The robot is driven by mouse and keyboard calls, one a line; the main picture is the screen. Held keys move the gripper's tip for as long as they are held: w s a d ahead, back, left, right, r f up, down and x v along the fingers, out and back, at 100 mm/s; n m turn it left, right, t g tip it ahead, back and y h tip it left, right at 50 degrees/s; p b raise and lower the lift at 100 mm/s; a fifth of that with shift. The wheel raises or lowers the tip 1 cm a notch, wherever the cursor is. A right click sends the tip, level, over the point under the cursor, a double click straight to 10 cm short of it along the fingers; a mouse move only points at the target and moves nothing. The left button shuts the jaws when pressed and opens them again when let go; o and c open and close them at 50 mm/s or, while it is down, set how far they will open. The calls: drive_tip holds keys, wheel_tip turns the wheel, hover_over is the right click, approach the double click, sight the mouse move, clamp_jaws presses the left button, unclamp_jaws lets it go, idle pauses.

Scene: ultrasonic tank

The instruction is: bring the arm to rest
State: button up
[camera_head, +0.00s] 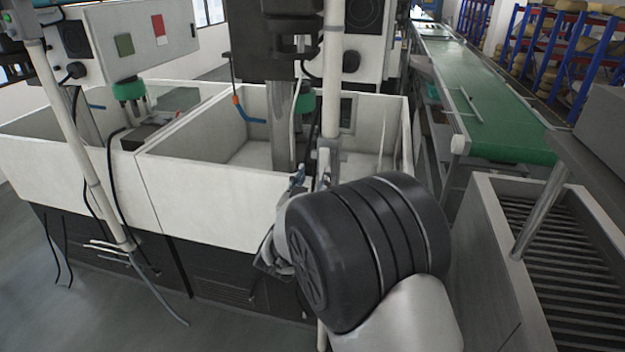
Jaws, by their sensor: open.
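My arm (365,250) reaches in from the bottom right, its large black joint covering much of the lower middle. My gripper (305,182) is partly hidden behind this joint, at the front wall of the right white tank (215,190). What shows of it is small, and it appears open. I see nothing held in it. Whether it touches the tank wall or the pale post (333,90) beside it, I cannot tell.
A second white tank (75,165) adjoins on the left. Hoses and a slanted pole (75,130) stand before it. A green conveyor (475,90) runs back at the right, with a grey slatted trough (500,235) nearer. Grey floor (90,300) is open at lower left.

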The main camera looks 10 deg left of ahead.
drive_tip(key=s+d+r+n+g+y+b, duration=0.15)
drive_tip(key=s+d+g+y+b, duration=0.4)
drive_tip(key=s+d, duration=0.6)
drive_tip(key=s+d+f+g+h+b, duration=0.1)
drive_tip(key=s+d+f, duration=0.3)
drive_tip(key=s, duration=0.5)
drive_tip(key=s+d+f+m+g+h+b, duration=0.1)
drive_tip(key=s+d+f+g+h+b, duration=0.1)
drive_tip(key=s+d, duration=0.5)
drive_tip(key=s+d+f+g+h+b, duration=0.2)
drive_tip(key=s+d+f+g+b, duration=0.2)
drive_tip(key=s, duration=0.9)
wheel_tip(320, 180, down, 3)
drive_tip(key=shift+s+d+f+g, duration=0.1)
drive_tip(key=shift+s+d+g, duration=0.2)
drive_tip(key=shift+d, duration=0.55)
